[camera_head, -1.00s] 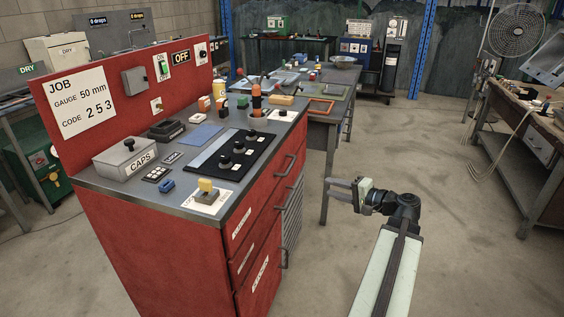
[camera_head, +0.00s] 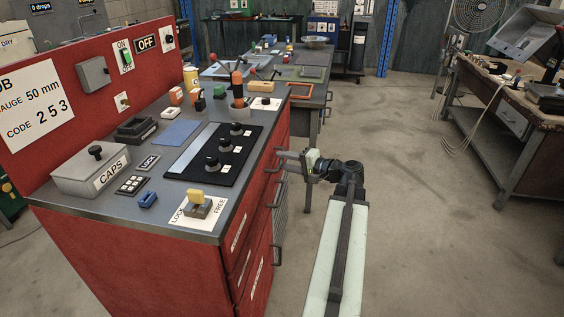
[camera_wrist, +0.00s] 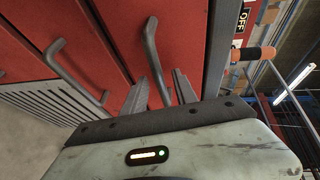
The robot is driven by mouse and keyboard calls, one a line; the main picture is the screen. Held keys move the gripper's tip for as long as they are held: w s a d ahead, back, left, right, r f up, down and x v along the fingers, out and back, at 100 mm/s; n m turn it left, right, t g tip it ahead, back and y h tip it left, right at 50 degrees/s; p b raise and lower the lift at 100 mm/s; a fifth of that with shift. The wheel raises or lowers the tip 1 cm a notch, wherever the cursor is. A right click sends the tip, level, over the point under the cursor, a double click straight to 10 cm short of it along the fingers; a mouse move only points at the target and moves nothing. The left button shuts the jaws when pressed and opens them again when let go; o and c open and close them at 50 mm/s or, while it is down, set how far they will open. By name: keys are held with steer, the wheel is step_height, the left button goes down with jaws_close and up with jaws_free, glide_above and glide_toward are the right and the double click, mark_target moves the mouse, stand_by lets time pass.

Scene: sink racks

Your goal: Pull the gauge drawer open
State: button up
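The red cabinet (camera_head: 120,255) has drawers on its right-hand front, with dark bar handles and white labels too small to read, so I cannot tell which is the gauge drawer. My gripper (camera_head: 285,160) is at the upper handle in the head view. In the wrist view my gripper (camera_wrist: 158,88) is open, one finger on each side of a dark drawer handle (camera_wrist: 152,45). I see no clear contact; the handle's near end is partly hidden by my gripper. A second handle (camera_wrist: 72,68) is to the left. The drawers look closed.
On the cabinet top are a yellow-knobbed lever (camera_head: 196,197) on a LOCK/FREE plate, a CAPS box (camera_head: 90,172) and a black panel with knobs (camera_head: 215,155). A workbench (camera_head: 530,130) stands at the right. The floor between is clear.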

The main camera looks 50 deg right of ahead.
steer(key=shift+x, duration=0.9)
jaws_close()
steer(key=shift+w+d+r, duration=0.1)
steer(key=shift+w, duration=0.05)
stand_by(0.6)
